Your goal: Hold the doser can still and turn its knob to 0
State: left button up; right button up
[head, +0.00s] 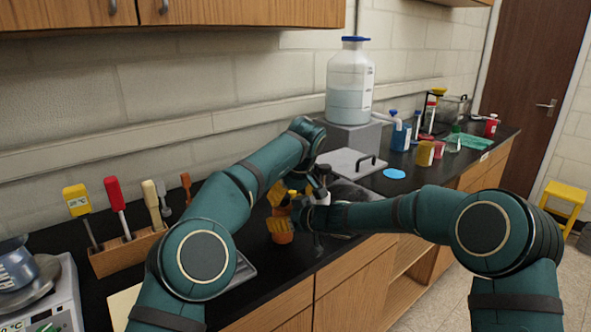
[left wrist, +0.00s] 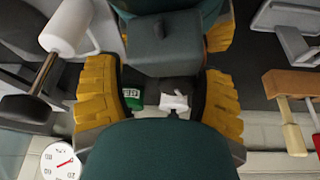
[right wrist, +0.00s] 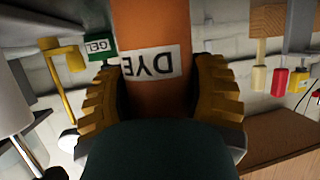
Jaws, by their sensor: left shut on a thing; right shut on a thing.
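The doser can is an orange cylinder (head: 282,237) standing upright on the black counter in the head view. In the right wrist view its body (right wrist: 155,25) carries a white label reading DYE. My right gripper (head: 284,225) is shut around this body, with a yellow finger on each side (right wrist: 160,95). My left gripper (head: 285,194) is just above it, at the top of the can. In the left wrist view its fingers (left wrist: 162,98) stand on either side of a small dark part with a white patch. The knob is mostly hidden, and its setting cannot be read.
A wooden rack (head: 128,253) with colourful-handled tools stands left of the can. A scale (head: 40,300) is at the far left. A large jug (head: 350,85) on a grey block and several small bottles stand at the back right. My two forearms crowd the can.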

pick_arm(q)
jog(key=v, duration=1.2)
jog(key=shift+s+a, duration=0.15)
jog(key=shift+a, duration=0.1)
dwell(0.6)
dwell(0.6)
